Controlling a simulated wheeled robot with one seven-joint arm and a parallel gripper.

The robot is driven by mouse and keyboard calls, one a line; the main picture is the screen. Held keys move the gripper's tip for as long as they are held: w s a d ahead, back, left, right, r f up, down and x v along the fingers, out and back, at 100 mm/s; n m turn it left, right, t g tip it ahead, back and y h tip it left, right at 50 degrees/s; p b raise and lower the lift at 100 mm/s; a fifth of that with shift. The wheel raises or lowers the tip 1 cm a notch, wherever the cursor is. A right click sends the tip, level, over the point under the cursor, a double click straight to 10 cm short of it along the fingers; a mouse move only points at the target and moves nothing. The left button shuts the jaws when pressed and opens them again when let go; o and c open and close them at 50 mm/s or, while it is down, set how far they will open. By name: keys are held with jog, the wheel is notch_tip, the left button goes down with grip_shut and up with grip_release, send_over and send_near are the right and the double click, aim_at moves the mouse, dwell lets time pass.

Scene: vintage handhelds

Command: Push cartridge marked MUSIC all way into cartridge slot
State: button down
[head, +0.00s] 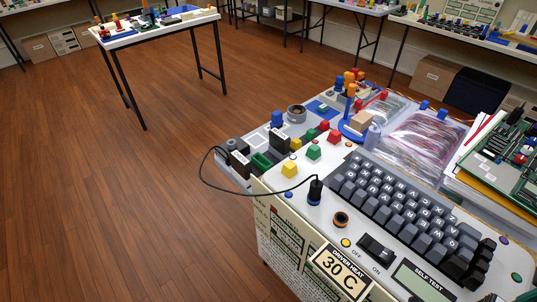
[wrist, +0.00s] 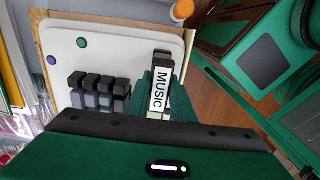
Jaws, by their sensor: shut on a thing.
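The MUSIC cartridge (wrist: 159,92) shows in the wrist view as a narrow dark block with a white label. My gripper (wrist: 160,80) is shut on it, with dark green fingers on both sides. The cartridge lies by the edge of the off-white console (wrist: 120,45); its far dark end overlaps that edge in the picture. I cannot tell whether it touches the console or sits in a slot. No slot opening shows there. In the head view the console (head: 300,225) fills the lower right; neither my gripper nor the MUSIC cartridge shows there.
Dark keys (wrist: 98,92) and purple and green buttons lie left of the cartridge. An orange round thing (wrist: 183,10) is near the console's edge. In the head view, other labelled dark blocks (head: 240,158) stand beyond the console, with a black cable (head: 225,190). Wooden floor is clear at left.

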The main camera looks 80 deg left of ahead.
jog(key=shift+f, duration=0.4)
jog(key=c, duration=1.5)
grip_release()
jog(key=shift+c, duration=1.2)
jog(key=shift+r, duration=3.5)
